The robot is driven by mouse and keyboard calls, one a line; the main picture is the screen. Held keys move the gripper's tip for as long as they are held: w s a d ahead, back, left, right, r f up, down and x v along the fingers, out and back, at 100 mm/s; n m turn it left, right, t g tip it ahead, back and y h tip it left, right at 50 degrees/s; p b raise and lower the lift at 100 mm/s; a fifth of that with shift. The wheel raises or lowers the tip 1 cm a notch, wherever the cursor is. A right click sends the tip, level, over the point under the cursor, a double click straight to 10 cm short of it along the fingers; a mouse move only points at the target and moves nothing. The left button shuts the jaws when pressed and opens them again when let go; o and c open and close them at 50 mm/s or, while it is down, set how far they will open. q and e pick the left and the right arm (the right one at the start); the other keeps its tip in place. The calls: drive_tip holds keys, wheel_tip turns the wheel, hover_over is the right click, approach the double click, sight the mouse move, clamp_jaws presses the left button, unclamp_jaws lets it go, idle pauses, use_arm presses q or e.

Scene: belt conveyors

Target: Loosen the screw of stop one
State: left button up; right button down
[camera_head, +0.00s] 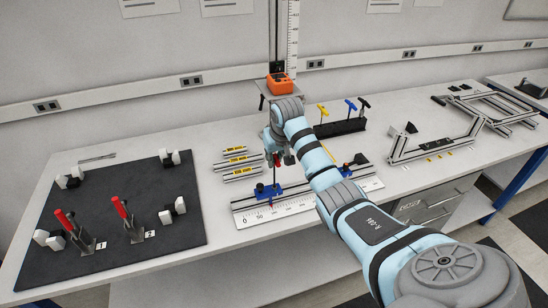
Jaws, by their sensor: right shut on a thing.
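A silver rail with a ruler (245,218) lies on the table and carries a blue stop (266,191) near its left end. A second blue stop (345,171) sits farther right, partly behind my arm. No number on either stop is readable. My right gripper (278,157) is above the left stop, shut on a red-handled key (277,160). The key looks upright, with its thin shaft pointing down at that stop. I cannot tell whether its tip sits in the screw; the screw is too small to make out. My left gripper is out of view.
A black rack (340,128) holds yellow, blue and black T-handled keys behind my arm. Several labelled profiles (237,161) lie left of the gripper. An orange device (280,84) stands behind. A dark mat (120,215) with red-handled clamps lies left; a profile frame (435,140) stands right.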

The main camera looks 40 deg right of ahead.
drive_tip(key=n+y, duration=0.1)
drive_tip(key=n, duration=0.3)
drive_tip(key=shift+d+m, duration=0.1)
drive_tip(key=shift+m, duration=0.4)
drive_tip(key=shift+r, duration=0.9)
wheel_tip(320, 180, up, 5)
drive_tip(key=shift+r, duration=0.1)
